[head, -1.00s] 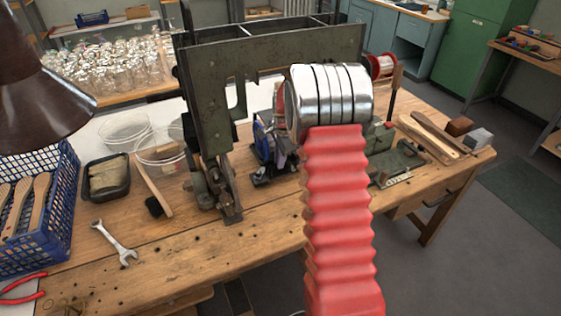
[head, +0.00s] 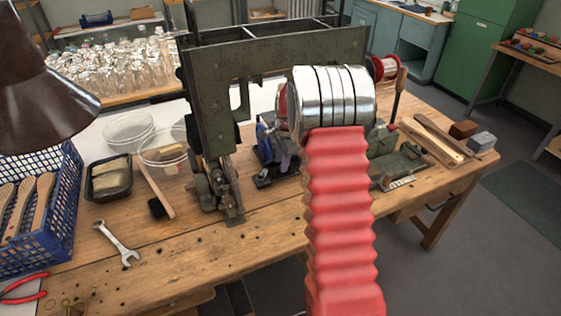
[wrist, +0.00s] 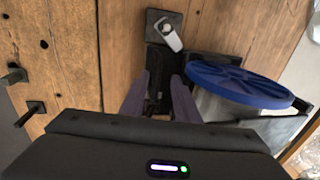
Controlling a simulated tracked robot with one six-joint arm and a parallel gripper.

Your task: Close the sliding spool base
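A spool with a blue round flange (head: 264,139) stands on the bench behind my arm, and a black base plate (head: 265,182) shows beneath it. In the wrist view the blue flange (wrist: 240,85) is at the right. A black base part (wrist: 159,78) with a light metal lever (wrist: 168,32) at its far end lies in the middle. My gripper (wrist: 164,78) points down with its two purple-grey fingers apart, one on each side of the black part. I cannot tell whether they touch it. In the head view my arm hides much of the gripper and base.
A green machine (head: 405,165) stands at the right. The front middle bench (head: 215,260) is mostly clear.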

